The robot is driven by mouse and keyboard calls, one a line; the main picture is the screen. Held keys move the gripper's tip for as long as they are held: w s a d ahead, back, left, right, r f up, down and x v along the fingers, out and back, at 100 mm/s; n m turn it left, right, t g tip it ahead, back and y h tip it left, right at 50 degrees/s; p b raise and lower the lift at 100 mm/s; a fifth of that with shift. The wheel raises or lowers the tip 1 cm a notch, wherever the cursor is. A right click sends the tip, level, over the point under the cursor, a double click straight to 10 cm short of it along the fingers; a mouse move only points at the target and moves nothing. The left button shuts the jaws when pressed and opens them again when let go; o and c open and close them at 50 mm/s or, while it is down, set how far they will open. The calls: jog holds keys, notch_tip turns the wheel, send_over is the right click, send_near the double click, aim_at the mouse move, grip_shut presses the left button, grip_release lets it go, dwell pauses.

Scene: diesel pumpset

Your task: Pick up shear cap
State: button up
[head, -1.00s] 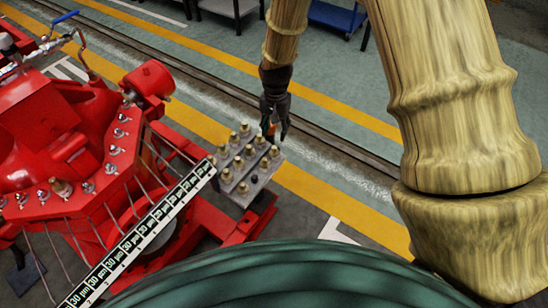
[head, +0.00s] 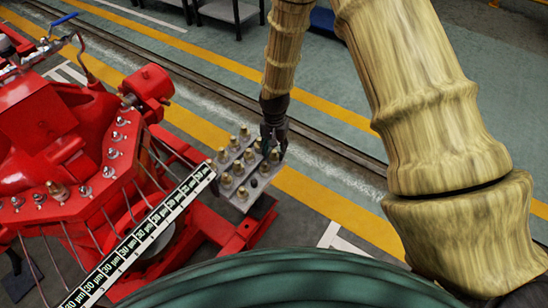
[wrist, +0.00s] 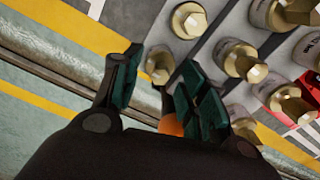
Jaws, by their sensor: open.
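Several brass hex-topped caps (head: 226,181) stand in rows on a grey plate (head: 240,201). They show closer in the wrist view, where one brass cap (wrist: 160,63) appears between my fingertips. I cannot tell which piece is the shear cap. My gripper (head: 273,150) is open, pointing down over the far right corner of the plate. In the wrist view its dark green fingers (wrist: 160,62) are apart, and contact with the cap cannot be made out. A small orange piece (wrist: 170,126) shows between the finger bases, partly hidden by the right finger.
A red pumpset (head: 70,130) with bolts and thin pipes stands left of the plate. A red frame (head: 232,240) lies below the plate.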

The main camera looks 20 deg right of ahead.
jog(key=shift+f, duration=0.7)
grip_shut()
jog(key=shift+r, duration=0.1)
jog(key=shift+r, duration=0.5)
notch_tip(320, 180, up, 2)
jog(key=shift+r, duration=0.25)
jog(key=s+a, duration=0.1)
jog(key=s, duration=0.7)
jog(key=s+a+r+p, duration=0.1)
jog(key=s+a, duration=0.1)
jog(key=s, duration=0.5)
jog(key=shift+s+a+r, duration=0.2)
jog(key=shift+s+a, duration=0.1)
jog(key=shift+s, duration=0.05)
